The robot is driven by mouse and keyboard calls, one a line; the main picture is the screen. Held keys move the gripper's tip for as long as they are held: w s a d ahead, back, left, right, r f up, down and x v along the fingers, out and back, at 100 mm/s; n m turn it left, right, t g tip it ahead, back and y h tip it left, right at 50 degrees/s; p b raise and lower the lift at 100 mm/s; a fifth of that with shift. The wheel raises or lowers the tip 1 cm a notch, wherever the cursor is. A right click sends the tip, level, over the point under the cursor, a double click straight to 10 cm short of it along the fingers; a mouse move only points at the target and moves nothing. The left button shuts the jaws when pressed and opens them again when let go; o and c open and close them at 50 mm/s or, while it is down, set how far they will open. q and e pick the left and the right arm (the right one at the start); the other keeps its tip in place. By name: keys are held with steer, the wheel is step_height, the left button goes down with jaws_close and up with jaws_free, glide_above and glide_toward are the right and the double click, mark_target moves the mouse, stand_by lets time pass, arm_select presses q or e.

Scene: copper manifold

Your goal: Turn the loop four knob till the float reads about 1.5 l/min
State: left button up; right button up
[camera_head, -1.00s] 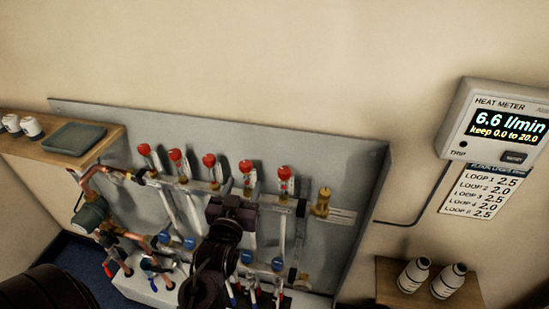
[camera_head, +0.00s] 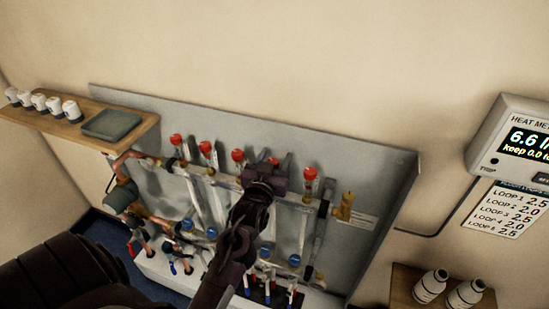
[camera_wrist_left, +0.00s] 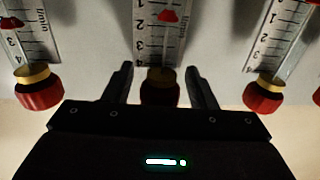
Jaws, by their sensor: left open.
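The loop four knob is a red knob (camera_wrist_left: 160,88) with a yellow collar, shaded, centred in the left wrist view. My left gripper (camera_wrist_left: 162,82) is open, with one finger on each side of this knob; I cannot tell whether they touch it. In the head view my left gripper (camera_head: 265,180) covers this knob. My right gripper is not in view.
Neighbouring red knobs (camera_wrist_left: 38,88) (camera_wrist_left: 264,94) stand close on both sides. The heat meter (camera_head: 525,140), partly cut off, shows 6.6. A wooden shelf (camera_head: 145,122) holds a tray (camera_head: 111,124) and white cups. White bottles (camera_head: 430,287) stand at lower right.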

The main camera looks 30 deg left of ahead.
arm_select(q)
steer(key=c, duration=1)
steer(key=shift+o, duration=0.2)
steer(key=shift+m+h+p, duration=0.3)
steer(key=shift+h+p, duration=0.05)
steer(key=shift+h, duration=0.05)
steer(key=o, duration=1)
steer(key=shift+c, duration=0.2)
steer(key=shift+s+d+f, duration=0.15)
steer(key=shift+s, duration=0.25)
steer(key=b+v, duration=0.2)
steer(key=v, duration=0.5)
